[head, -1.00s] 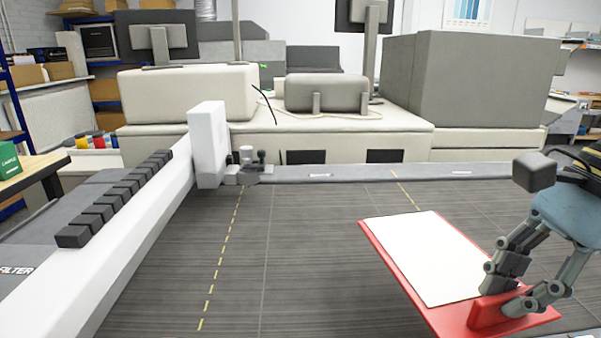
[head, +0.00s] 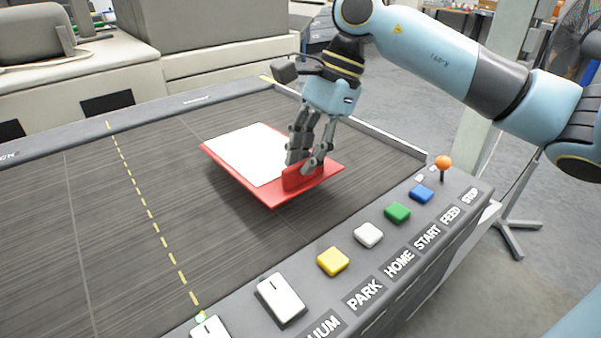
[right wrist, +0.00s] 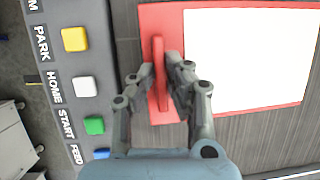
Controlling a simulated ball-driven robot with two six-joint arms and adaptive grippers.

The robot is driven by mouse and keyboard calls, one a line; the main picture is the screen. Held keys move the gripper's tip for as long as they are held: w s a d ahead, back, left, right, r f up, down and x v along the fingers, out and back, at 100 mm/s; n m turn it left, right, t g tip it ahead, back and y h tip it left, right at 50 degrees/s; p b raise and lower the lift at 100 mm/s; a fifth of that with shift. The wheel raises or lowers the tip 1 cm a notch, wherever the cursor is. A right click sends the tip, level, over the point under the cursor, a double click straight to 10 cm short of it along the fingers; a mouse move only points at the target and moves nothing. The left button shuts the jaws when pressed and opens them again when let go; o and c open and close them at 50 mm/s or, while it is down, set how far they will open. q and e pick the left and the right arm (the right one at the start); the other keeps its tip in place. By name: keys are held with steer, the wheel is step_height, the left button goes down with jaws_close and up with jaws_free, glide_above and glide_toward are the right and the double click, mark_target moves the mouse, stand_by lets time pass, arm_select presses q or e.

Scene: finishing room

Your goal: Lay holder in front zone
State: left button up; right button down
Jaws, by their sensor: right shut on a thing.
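The holder (head: 325,170) is a flat red board with a white sheet (head: 243,153) on it and an upright red grip bar at its near right end. It is over the dark bed (head: 90,215), to the right of the yellow dashed line (head: 150,218). I cannot tell for sure whether it touches the bed. My right gripper (head: 304,168) is shut on the grip bar from above. In the right wrist view the fingers stand on both sides of the bar (right wrist: 160,75), and the sheet lies to the right. My left gripper is not in view.
A control panel with yellow (head: 333,261), white (head: 368,235), green (head: 397,212) and blue (head: 421,193) buttons and an orange-topped knob (head: 443,163) runs along the near right edge. The bed left of the holder is clear. A low rail bounds the bed at the back.

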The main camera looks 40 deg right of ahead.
steer(key=shift+w+d+f, duration=0.2)
steer(key=shift+w+f, duration=0.1)
steer(key=shift+w, duration=0.15)
steer(key=shift+w+d+f, duration=0.15)
steer(key=shift+w+f, duration=0.1)
steer(key=shift+w, duration=0.2)
step_height(320, 180, down, 3)
steer(key=shift+f+p, duration=0.15)
steer(key=shift+p, duration=0.35)
steer(key=shift+f, duration=0.4)
steer(key=c, duration=1.4)
jaws_free()
steer(key=shift+o, duration=0.2)
steer(key=b+v, duration=0.1)
steer(key=v, duration=0.9)
steer(key=shift+d+r+b, duration=0.2)
steer(key=shift+b, duration=0.15)
steer(key=shift+v, duration=0.75)
steer(key=shift+s+a, duration=0.1)
steer(key=shift+s, duration=0.05)
